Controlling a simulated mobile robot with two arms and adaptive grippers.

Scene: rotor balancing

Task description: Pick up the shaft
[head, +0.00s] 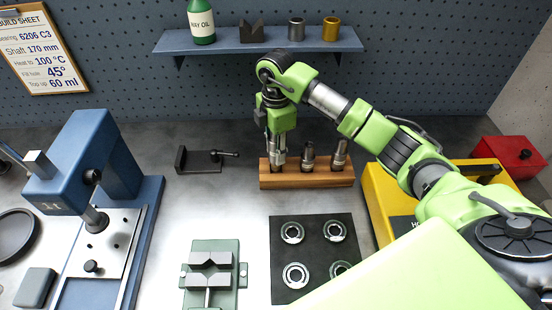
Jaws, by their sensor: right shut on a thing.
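A wooden block (308,181) at the back middle of the bench holds a row of upright steel shafts. The middle shaft (308,157) and the right shaft (340,154) stand free in it. My right gripper (278,152) points down over the block's left end. It is shut on the left shaft (278,162), whose upper part is between the fingers; its lower end is at the block, and I cannot tell if it is still seated. My left gripper is not in view.
A blue press (92,165) stands at left. A green V-block fixture (212,285) and a black mat (313,255) with several bearings lie in front. A yellow case (376,205) and a red box (508,157) are at right. A blue shelf (215,46) hangs behind my right arm.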

